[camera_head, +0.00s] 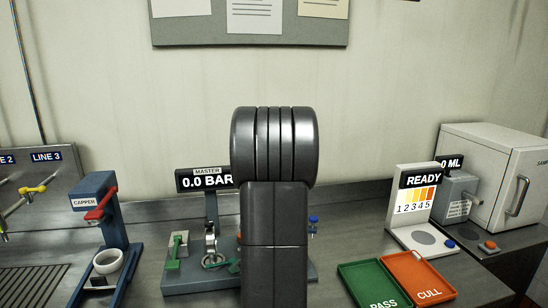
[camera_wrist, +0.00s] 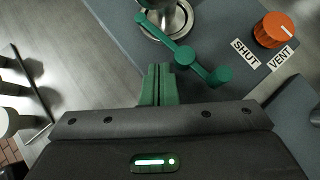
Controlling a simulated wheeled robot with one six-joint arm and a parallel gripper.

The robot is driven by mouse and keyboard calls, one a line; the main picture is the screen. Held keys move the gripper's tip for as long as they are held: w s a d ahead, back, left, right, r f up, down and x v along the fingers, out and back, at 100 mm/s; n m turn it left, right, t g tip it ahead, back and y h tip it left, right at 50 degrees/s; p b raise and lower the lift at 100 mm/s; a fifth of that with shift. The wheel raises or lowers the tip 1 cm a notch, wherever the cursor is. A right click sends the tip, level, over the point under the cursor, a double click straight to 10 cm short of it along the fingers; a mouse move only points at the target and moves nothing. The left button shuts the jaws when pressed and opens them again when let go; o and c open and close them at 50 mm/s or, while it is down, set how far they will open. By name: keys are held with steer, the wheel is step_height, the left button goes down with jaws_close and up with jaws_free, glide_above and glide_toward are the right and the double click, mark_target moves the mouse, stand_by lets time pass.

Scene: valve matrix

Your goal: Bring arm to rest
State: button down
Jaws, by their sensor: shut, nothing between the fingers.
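My gripper (camera_wrist: 159,70) shows in the wrist view with its green fingers together and nothing between them. The fingertips are close to a green lever (camera_wrist: 186,56) on a grey plate marked SHUT and VENT; whether they touch it cannot be told. The lever's round end (camera_wrist: 217,76) is right of the fingers. A silver round fitting (camera_wrist: 170,18) is above them in the picture. In the head view my arm stands upright in the middle, and it hides my gripper and part of the station behind.
An orange knob (camera_wrist: 273,29) is at the wrist view's upper right. In the head view, a MASTER display (camera_head: 204,180) reads 0.0 BAR. A capper (camera_head: 98,210) stands left. Green PASS (camera_head: 368,278) and orange CULL (camera_head: 412,268) trays, a READY display (camera_head: 417,180) and a white cabinet (camera_head: 490,160) are right.

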steer(key=d+n+g, duration=0.1)
steer(key=d, duration=0.1)
steer(key=s+d+n+g+b, duration=0.1)
steer(key=d+n, duration=0.1)
steer(key=d, duration=0.1)
steer(key=shift+s+d+r+g, duration=0.1)
steer(key=shift+d+r+g, duration=0.1)
steer(key=shift+g, duration=0.2)
steer(key=s+v, duration=0.2)
steer(key=v, duration=0.7)
steer(key=shift+n, duration=0.3)
steer(key=shift+f, duration=0.1)
